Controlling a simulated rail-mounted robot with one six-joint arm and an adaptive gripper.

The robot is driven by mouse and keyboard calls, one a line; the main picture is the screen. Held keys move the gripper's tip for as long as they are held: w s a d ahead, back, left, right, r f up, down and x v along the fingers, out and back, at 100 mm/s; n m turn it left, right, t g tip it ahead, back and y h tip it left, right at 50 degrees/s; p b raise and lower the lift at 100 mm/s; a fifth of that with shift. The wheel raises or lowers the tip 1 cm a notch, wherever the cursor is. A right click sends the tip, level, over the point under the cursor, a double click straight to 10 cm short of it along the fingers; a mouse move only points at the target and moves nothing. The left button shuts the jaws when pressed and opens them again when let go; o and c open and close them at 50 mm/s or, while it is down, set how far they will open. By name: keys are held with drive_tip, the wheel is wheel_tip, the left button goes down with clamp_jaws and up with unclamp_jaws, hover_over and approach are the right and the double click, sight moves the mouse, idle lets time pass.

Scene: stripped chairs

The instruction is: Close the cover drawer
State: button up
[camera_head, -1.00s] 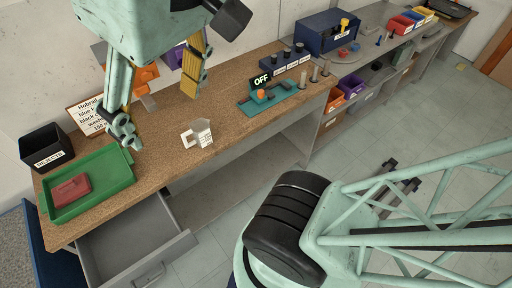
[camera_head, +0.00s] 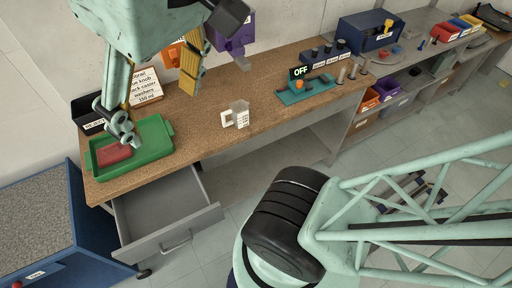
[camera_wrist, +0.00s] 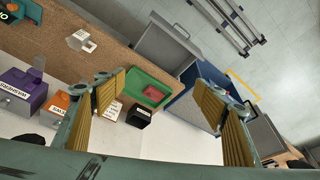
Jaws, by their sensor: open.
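The open grey drawer (camera_head: 165,212) sticks out from under the left end of the wooden workbench (camera_head: 205,130), its inside empty where it shows. Its bar handle (camera_head: 176,243) is on the front panel. The drawer also shows in the wrist view (camera_wrist: 166,48), beyond the bench edge. My gripper (camera_head: 160,95) is above the bench's left part, apart from the drawer. In the wrist view my gripper (camera_wrist: 165,110) has its yellow-padded fingers spread wide with nothing between them.
A green tray (camera_head: 160,138) with a red block (camera_head: 114,154) sits on the bench above the drawer. Floor before the drawer looks clear.

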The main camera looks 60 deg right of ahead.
drive_tip(key=shift+s+f, duration=0.2)
drive_tip(key=shift+f, duration=0.1)
drive_tip(key=shift+c, duration=0.6)
